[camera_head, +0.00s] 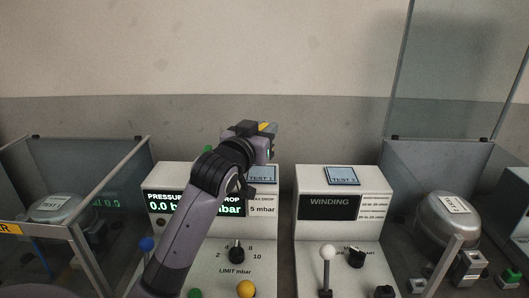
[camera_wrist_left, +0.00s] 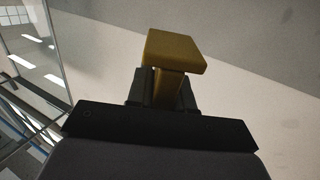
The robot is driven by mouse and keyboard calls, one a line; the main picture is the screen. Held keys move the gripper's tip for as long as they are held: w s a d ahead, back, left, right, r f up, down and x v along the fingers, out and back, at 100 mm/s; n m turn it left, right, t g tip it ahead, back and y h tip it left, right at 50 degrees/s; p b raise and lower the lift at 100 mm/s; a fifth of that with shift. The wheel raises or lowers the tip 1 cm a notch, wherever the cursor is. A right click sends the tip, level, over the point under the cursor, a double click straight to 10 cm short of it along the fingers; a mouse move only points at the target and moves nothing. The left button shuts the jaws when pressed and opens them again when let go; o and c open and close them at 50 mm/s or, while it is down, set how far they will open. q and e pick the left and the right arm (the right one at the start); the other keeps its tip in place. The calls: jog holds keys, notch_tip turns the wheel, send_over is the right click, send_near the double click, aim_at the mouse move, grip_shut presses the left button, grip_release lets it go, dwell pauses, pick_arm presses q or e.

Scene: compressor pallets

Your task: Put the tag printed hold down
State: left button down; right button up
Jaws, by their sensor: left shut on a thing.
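My left arm reaches up from the bottom of the head view, and its left gripper (camera_head: 264,130) is raised above the left test console. It is shut on a yellow tag (camera_wrist_left: 175,52), a flat block on a narrower stem, which sticks out past the fingers in the left wrist view. A small yellow part of the tag shows in the head view (camera_head: 268,127). No print on it can be read from here. It is held in the air, touching nothing but the gripper. My right gripper is not in view.
The left console (camera_head: 262,211) has a pressure display, a limit dial and coloured buttons. The right console (camera_head: 345,180) reads WINDING and has a lever (camera_head: 326,253). Compressors labelled TEST stand at left (camera_head: 62,207) and right (camera_head: 445,222) behind clear guards.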

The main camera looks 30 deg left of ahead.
pick_arm(q)
jog(key=shift+f, duration=2.45)
jog(key=shift+f, duration=0.1)
jog(key=c, duration=1)
grip_release()
jog(key=s, duration=0.4)
jog(key=s+d+b, duration=0.1)
jog(key=s, duration=0.3)
jog(key=s+d, duration=0.1)
jog(key=s, duration=0.3)
